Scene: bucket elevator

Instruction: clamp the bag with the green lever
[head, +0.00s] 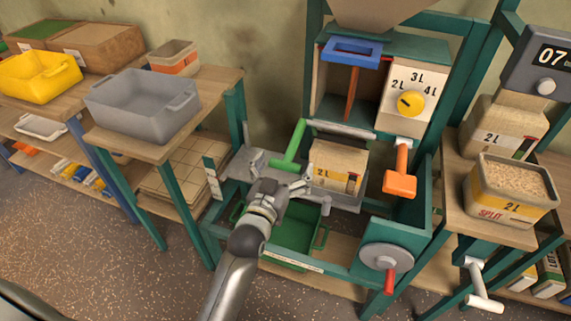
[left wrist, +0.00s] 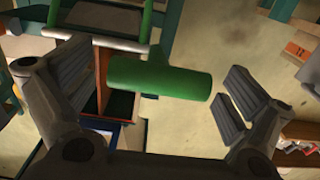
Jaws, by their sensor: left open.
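The green lever (head: 293,143) sticks up at a slant on the left of the bagging frame, beside the bag. In the left wrist view its green handle (left wrist: 160,77) lies crosswise between my open fingers, with a gap to the right-hand finger. A paper bag (head: 338,165) marked 2L sits under the machine's spout, right of the lever. My left gripper (head: 285,187) is open, just below the lever's handle in the head view; its fingertips are partly hard to make out there. My left gripper also shows in the left wrist view (left wrist: 155,95). My right gripper is in neither view.
An orange lever (head: 400,175) hangs right of the bag, below the yellow dial (head: 410,102). A green crate (head: 293,230) is below the bag. A grey bin (head: 145,103) stands on the left table. A filled 2L container (head: 510,190) stands on the right table.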

